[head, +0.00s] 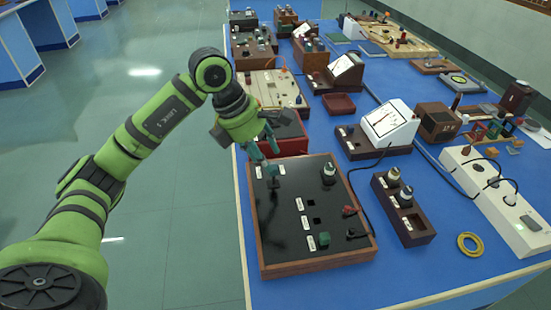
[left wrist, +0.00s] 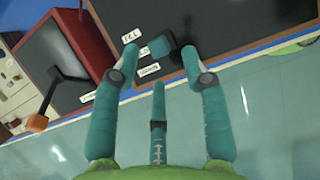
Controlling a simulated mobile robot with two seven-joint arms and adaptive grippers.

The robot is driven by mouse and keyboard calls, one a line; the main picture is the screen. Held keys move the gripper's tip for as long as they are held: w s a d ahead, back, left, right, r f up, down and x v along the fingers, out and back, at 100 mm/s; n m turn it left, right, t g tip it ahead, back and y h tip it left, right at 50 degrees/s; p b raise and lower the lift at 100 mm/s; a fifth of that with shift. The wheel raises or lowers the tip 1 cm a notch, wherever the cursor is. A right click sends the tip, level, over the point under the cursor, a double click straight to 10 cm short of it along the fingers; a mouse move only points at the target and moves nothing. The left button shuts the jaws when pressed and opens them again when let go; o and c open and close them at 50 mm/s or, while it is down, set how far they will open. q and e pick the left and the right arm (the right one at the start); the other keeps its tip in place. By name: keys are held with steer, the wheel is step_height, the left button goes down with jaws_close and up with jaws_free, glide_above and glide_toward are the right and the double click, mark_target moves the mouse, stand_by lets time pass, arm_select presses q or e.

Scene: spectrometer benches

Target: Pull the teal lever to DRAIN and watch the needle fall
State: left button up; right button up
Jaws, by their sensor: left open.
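A black panel in a wooden frame (head: 290,225) lies at the near left of the blue bench. A small teal lever (left wrist: 158,46) on its edge shows in the left wrist view, beside small white labels too blurred to read surely. My left gripper (head: 268,150) is open over the panel's far left corner. In the left wrist view its teal fingers (left wrist: 160,58) stand either side of the lever, with no clear contact. In the head view the gripper partly hides the lever. A white needle meter (head: 390,122) stands at the right; its reading is too small to tell.
A red box (head: 289,133) sits just behind the panel. A dark block with two knobs (head: 402,208) and a yellow ring (head: 469,244) lie right. The bench's left edge is close.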

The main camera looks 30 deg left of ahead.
mark_target(273, 167)
arm_select(q)
steer(key=x, duration=0.2)
steer(key=shift+w+d+f, duration=0.1)
steer(key=shift+f, duration=0.2)
steer(key=shift+w+d+f, duration=0.2)
steer(key=shift+w+f, duration=0.05)
steer(key=shift+f, duration=0.3)
steer(key=c, duration=0.7)
jaws_close()
steer(key=shift+f, duration=0.1)
arm_select(e)
steer(key=shift+w+r, duration=0.3)
steer(key=shift+w, duration=0.45)
